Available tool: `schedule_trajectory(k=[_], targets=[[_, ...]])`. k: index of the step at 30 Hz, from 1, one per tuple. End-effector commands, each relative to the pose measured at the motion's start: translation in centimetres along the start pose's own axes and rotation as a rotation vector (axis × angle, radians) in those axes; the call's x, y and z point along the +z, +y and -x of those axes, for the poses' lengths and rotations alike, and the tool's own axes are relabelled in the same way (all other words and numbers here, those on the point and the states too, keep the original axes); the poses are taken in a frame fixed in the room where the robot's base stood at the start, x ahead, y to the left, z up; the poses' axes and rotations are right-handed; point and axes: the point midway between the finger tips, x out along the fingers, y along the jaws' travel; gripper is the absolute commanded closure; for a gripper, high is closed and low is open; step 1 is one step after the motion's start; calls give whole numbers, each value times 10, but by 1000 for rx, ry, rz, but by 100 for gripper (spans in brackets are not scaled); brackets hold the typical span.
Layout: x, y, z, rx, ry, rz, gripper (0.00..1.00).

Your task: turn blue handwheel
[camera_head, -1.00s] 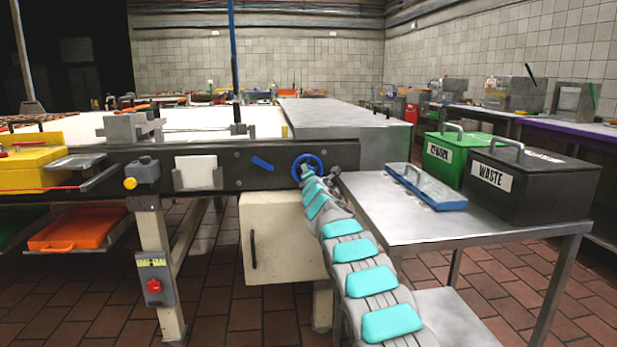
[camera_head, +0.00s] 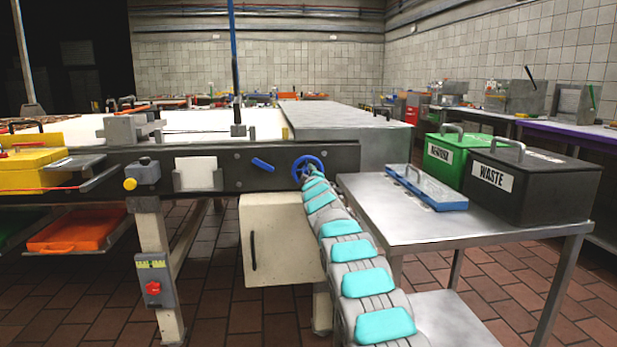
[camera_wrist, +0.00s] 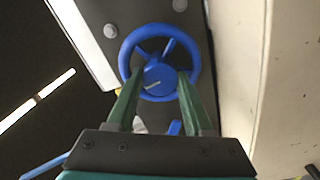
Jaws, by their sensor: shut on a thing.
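The blue handwheel (camera_head: 311,163) is on the dark side rail of the machine, near the rail's right end. In the wrist view the handwheel (camera_wrist: 196,62) shows its round rim, spokes and a central hub with a pale mark. My gripper (camera_wrist: 160,74) has its two green fingers inside the rim, one on each side of the hub, and is shut on the handwheel. Whether the fingers press on the hub or on spokes is hard to tell. In the head view my arm hides the lower part of the wheel and most of the gripper.
A blue lever (camera_head: 263,165) is on the rail left of the wheel. A cream cabinet (camera_head: 280,240) hangs below.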

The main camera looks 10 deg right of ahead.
Motion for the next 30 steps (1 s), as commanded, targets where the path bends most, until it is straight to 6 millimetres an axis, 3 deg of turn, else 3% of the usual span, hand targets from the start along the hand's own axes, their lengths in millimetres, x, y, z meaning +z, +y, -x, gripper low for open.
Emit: schedule_trajectory(k=[15, 30], targets=[[2, -1, 0, -3, -3, -462, 100], [2, -1, 0, -3, -5, -679, 100]])
